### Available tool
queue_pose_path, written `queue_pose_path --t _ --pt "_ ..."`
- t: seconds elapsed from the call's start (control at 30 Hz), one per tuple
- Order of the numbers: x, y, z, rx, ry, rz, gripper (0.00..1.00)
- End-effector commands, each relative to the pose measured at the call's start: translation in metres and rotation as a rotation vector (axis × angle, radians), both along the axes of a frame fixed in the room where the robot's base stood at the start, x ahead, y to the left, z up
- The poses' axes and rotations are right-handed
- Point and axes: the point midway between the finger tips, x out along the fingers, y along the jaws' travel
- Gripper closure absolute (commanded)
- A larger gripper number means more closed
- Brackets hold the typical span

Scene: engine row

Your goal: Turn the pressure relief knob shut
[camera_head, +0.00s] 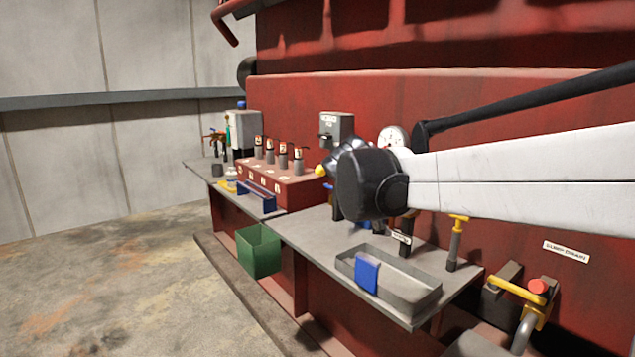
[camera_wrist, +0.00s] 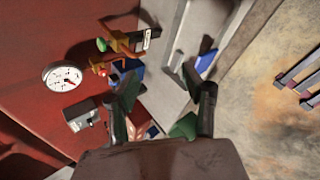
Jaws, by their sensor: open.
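I cannot tell for certain which control is the pressure relief knob, as no label naming it is readable. In the wrist view, a green knob (camera_wrist: 102,45) and a red knob (camera_wrist: 99,67) on yellowish fittings stick out near a white round gauge (camera_wrist: 63,78). The gauge (camera_head: 393,136) also shows on the red engine wall in the head view. My gripper (camera_wrist: 168,92) is open and empty, its two dark fingers apart, with the knobs to the left of them. In the head view, my black wrist hides much of the fittings behind it.
A grey tray (camera_head: 415,292) with a blue block (camera_head: 367,273) lies on the shelf. A yellow-topped post (camera_head: 456,240) stands right of it. A green bin (camera_head: 258,250) hangs at the shelf front. A grey box (camera_head: 337,129) is on the wall. The floor at left is clear.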

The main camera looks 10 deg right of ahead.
Motion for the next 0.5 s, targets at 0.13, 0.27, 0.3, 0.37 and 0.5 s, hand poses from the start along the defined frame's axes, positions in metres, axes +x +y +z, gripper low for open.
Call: queue_pose_path --t 0.13,0.27,0.3,0.37,0.5 --pt "0.050 -0.013 0.004 -0.166 0.075 0.064 0.56" --pt "0.092 -0.024 0.006 -0.313 0.149 0.114 0.56" --pt "0.104 -0.027 0.007 -0.359 0.173 0.127 0.56" --pt "0.123 -0.031 0.006 -0.426 0.208 0.146 0.56" --pt "0.165 -0.039 0.003 -0.581 0.298 0.188 0.56"
